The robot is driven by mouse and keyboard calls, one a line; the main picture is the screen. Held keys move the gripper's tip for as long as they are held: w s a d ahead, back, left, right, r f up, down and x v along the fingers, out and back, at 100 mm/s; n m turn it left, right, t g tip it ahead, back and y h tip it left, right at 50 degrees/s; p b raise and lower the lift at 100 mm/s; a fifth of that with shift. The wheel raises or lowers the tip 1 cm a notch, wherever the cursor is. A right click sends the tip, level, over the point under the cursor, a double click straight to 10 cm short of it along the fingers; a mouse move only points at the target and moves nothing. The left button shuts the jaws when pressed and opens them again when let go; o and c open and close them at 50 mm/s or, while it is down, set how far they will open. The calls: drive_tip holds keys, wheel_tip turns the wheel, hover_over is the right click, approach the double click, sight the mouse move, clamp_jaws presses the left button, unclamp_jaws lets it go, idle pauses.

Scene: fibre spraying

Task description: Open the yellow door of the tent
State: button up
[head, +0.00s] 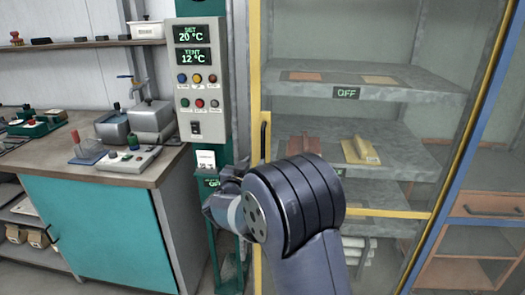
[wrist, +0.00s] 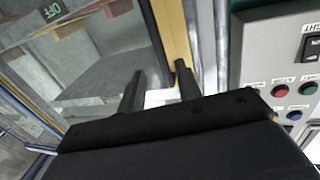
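The tent's yellow door (head: 256,60) is a yellow frame around a clear panel and looks closed. Its upright black handle (head: 264,135) is on the left side of the frame. My gripper (head: 228,182) is left of and below the handle in the head view; its fingertips are hard to make out there. In the wrist view my gripper (wrist: 160,85) has its two dark fingers apart, with a white patch between them. The yellow door frame (wrist: 172,35) passes behind the right finger. I cannot make out the handle in the wrist view.
A control box (head: 199,80) with displays and buttons is on the post left of the door. A workbench (head: 60,165) with tools stands at the left. Behind the panel are grey shelves (head: 420,85) with several pieces. A drawer cabinet (head: 490,206) is at the right.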

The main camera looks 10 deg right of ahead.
sight(262, 151)
drive_tip(key=x, duration=0.9)
drive_tip(key=shift+w+d+p, duration=0.15)
drive_tip(key=shift+w+p, duration=0.05)
drive_tip(key=shift+p, duration=0.2)
clamp_jaws()
